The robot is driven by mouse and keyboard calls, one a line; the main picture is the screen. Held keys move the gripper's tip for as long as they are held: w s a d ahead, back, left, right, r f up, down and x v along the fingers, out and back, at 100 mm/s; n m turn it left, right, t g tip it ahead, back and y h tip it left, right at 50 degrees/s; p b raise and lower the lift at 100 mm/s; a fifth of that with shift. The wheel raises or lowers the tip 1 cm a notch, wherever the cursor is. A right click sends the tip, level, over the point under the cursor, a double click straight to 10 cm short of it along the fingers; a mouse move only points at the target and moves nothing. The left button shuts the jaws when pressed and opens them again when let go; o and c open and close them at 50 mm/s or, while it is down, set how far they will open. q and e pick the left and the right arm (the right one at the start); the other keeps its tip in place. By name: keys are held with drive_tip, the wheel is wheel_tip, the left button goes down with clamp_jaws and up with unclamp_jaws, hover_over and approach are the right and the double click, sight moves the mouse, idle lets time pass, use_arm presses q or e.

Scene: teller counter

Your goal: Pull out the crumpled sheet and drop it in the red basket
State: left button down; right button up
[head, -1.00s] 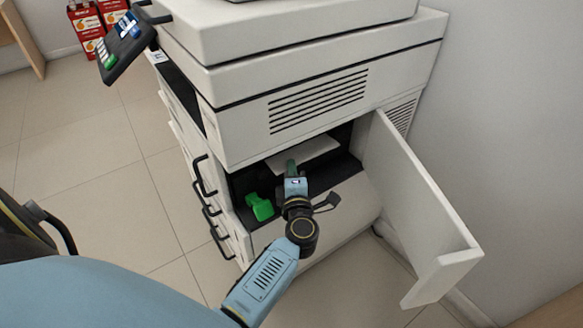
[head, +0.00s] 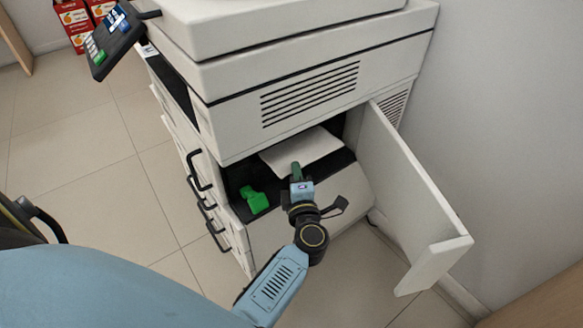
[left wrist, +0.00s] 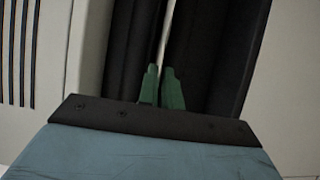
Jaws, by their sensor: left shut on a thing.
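The white sheet (head: 308,149) lies partly inside the printer's open side bay and sticks out from its dark interior. It looks fairly flat from here, and its far end is hidden. My left gripper (head: 296,168) is at the bay opening, with its green fingers shut on the sheet's near edge. In the left wrist view the gripper (left wrist: 162,75) has its fingers close together, and the sheet (left wrist: 164,32) shows as a thin pale line seen edge-on between dark walls. No red basket shows. My right gripper is not in view.
The printer (head: 310,95) has an open side door (head: 410,190) standing to the right of my arm. A green lever (head: 254,199) is inside the bay, left of the gripper. Red cartons (head: 78,20) stand at the back left. Tiled floor at left is clear.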

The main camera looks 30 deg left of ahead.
use_arm(q)
drive_tip(key=s+d, duration=0.3)
drive_tip(key=d, duration=0.5)
drive_tip(key=shift+s+d, duration=0.15)
drive_tip(key=shift+s, duration=0.1)
idle(0.4)
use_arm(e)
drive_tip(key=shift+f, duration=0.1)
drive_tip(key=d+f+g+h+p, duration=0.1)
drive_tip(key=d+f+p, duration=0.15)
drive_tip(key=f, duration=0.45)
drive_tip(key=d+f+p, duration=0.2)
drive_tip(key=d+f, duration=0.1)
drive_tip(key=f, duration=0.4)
use_arm(q)
drive_tip(key=s+a+r+p, duration=0.1)
drive_tip(key=s+a+p, duration=0.1)
drive_tip(key=s, duration=0.5)
drive_tip(key=s+a+r+p, duration=0.2)
drive_tip(key=s+a, duration=0.2)
drive_tip(key=s, duration=0.3)
drive_tip(key=shift+s, duration=0.4)
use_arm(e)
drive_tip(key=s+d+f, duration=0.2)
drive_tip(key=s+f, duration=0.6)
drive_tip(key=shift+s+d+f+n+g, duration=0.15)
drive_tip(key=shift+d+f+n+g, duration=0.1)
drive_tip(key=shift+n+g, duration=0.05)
